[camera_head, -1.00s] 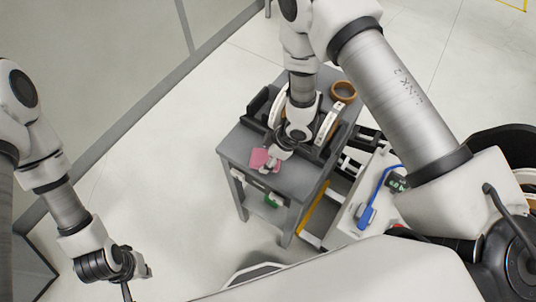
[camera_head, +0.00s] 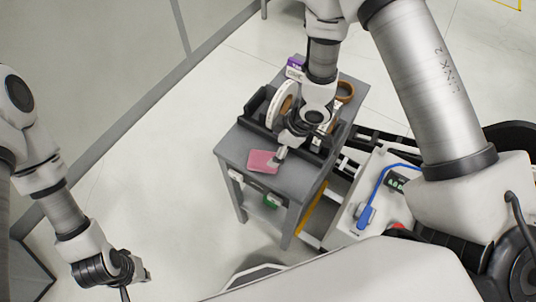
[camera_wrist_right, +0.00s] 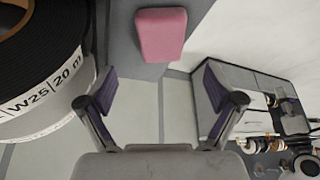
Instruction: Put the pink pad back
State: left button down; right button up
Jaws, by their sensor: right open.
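The pink pad (camera_head: 262,161) lies flat on the grey table top (camera_head: 240,143), near its front left edge, in the head view. It also shows at the top of the right wrist view (camera_wrist_right: 161,34), beyond the fingertips. My right gripper (camera_head: 283,152) is over the table, just right of the pad and apart from it. In the right wrist view its two fingers (camera_wrist_right: 160,90) are spread with nothing between them. My left gripper (camera_head: 142,276) hangs at the lower left, away from the table; its fingers are too small to judge.
A large roll of banding marked "W25 20 m" (camera_wrist_right: 48,97) is close to my right gripper's left finger. It stands in a black holder (camera_head: 257,109) on the table. A brown ring (camera_head: 345,90) and a purple-and-white box (camera_head: 294,67) are at the back. A blue-handled tool (camera_head: 366,214) lies on the lower right cart.

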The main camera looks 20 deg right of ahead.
jog(key=v, duration=0.5)
jog(key=s+f+m, duration=0.4)
jog(key=f, duration=0.1)
jog(key=s+f+m, duration=0.1)
jog(key=s+f, duration=0.1)
jog(key=s, duration=0.1)
jog(key=shift+s+d+f+m+g, duration=0.15)
jog(key=shift+d+f+m+g, duration=0.1)
jog(key=shift+d+m+g, duration=0.15)
jog(key=s+d+f+m+h, duration=0.2)
jog(key=s+d+f+m, duration=0.1)
jog(key=s, duration=0.2)
jog(key=s+d+f+m+g+h, duration=0.1)
jog(key=s+d+f+m, duration=0.2)
jog(key=s, duration=0.3)
jog(key=shift+m+h, duration=0.4)
